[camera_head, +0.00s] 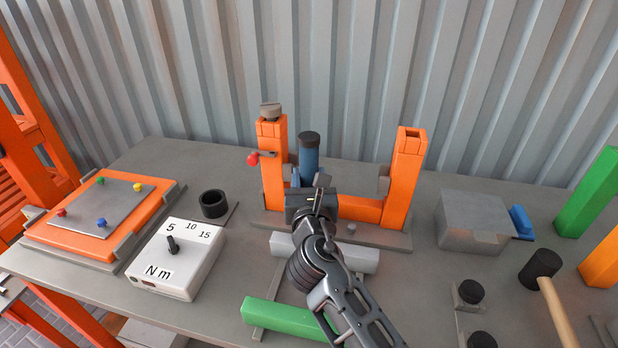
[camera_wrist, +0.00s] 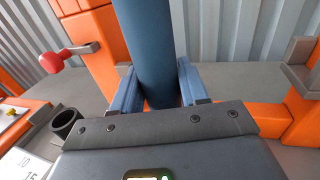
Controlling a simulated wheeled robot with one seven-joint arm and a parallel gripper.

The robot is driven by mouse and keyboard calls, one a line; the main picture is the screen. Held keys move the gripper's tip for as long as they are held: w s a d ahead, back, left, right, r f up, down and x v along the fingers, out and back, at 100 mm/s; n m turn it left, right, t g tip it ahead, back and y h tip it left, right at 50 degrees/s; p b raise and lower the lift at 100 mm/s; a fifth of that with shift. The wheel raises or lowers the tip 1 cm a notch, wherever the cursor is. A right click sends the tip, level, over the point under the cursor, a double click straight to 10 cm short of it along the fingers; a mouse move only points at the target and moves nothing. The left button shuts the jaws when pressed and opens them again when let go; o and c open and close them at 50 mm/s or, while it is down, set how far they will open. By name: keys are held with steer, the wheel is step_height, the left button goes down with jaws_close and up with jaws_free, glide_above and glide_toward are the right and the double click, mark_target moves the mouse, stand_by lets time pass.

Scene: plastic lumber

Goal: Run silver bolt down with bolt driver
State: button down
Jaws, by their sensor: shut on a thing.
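The bolt driver, a blue cylinder with a black top (camera_head: 309,148), stands roughly upright between the orange posts, closer to the left one. My gripper (camera_head: 308,182) is shut on it. In the wrist view the blue body of the driver (camera_wrist: 147,40) rises between my blue fingers (camera_wrist: 158,88); its lower end is hidden. A silver-grey bolt (camera_head: 270,111) with a wide head sits on top of the left orange post (camera_head: 274,170). The driver is to the right of this post, apart from the bolt.
A red-knobbed lever (camera_head: 253,158) juts from the left post. The right orange post (camera_head: 406,165) stands across a low orange crossbar. On the left are a black ring holder (camera_head: 213,203) and a white Nm dial box (camera_head: 176,258). A grey box (camera_head: 472,222) and mallet (camera_head: 545,275) lie right.

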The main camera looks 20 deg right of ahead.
steer(key=shift+f+b, duration=0.9)
steer(key=shift+f, duration=0.55)
stand_by(1.1)
steer(key=shift+r, duration=0.15)
step_height(320, 180, up, 3)
steer(key=p, duration=0.3)
steer(key=shift+r+p, duration=0.65)
steer(key=shift+r, duration=0.5)
